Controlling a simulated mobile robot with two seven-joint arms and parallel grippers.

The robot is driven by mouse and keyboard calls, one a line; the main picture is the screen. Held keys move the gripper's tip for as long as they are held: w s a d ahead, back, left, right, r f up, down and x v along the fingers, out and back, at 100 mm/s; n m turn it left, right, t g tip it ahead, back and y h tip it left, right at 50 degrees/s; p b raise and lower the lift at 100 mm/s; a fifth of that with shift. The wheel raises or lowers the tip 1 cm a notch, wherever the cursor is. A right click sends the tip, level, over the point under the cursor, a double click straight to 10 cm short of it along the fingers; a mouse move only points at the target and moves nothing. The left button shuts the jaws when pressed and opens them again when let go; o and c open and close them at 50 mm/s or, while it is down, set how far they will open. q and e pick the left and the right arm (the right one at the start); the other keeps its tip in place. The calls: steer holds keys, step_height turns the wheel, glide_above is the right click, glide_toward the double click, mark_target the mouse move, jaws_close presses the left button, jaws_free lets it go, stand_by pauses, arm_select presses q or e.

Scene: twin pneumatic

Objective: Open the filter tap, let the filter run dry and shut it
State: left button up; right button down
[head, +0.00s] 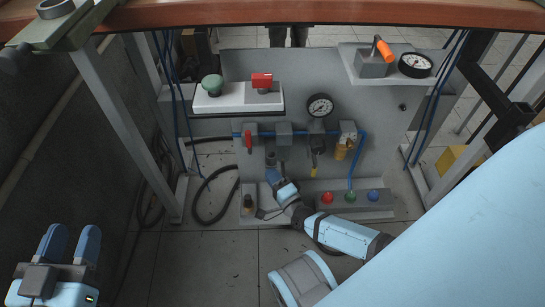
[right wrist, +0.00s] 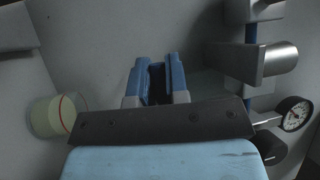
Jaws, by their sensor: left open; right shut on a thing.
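A blue-grey air-unit row on the grey panel carries a red lever (head: 248,140), grey blocks, a round gauge (head: 320,106) and a yellowish bowl (head: 346,145). My right gripper (head: 272,174) is at the lower end of a grey cylinder, seemingly the filter (head: 271,158), below the row. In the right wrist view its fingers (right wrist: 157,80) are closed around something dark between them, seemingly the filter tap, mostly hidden. A pale cup with a red line (right wrist: 55,116) shows there at left; any water level is unclear. My left gripper (head: 70,245) is open and empty, far from the panel.
Above are a white box with green and red knobs (head: 238,97) and an orange-handled lever (head: 384,50). Black hose (head: 215,205) lies at left.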

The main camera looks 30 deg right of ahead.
arm_select(q)
steer(key=shift+w, duration=0.1)
stand_by(0.3)
arm_select(e)
steer(key=c, duration=1.1)
jaws_free()
arm_select(q)
steer(key=shift+s+d+f+n+g+p, duration=0.2)
steer(key=shift+s+n+p, duration=0.15)
steer(key=shift+p, duration=0.25)
steer(key=shift+s+d+f+n+g+p, duration=0.1)
steer(key=shift+s+d+n+g+p, duration=0.1)
steer(key=shift+s+n+p, duration=0.3)
arm_select(e)
steer(key=s, duration=0.5)
steer(key=s+f, duration=0.1)
steer(key=s, duration=0.1)
steer(key=shift+s+f, duration=0.1)
steer(key=shift+s, duration=0.05)
arm_select(q)
steer(key=shift+w, duration=0.2)
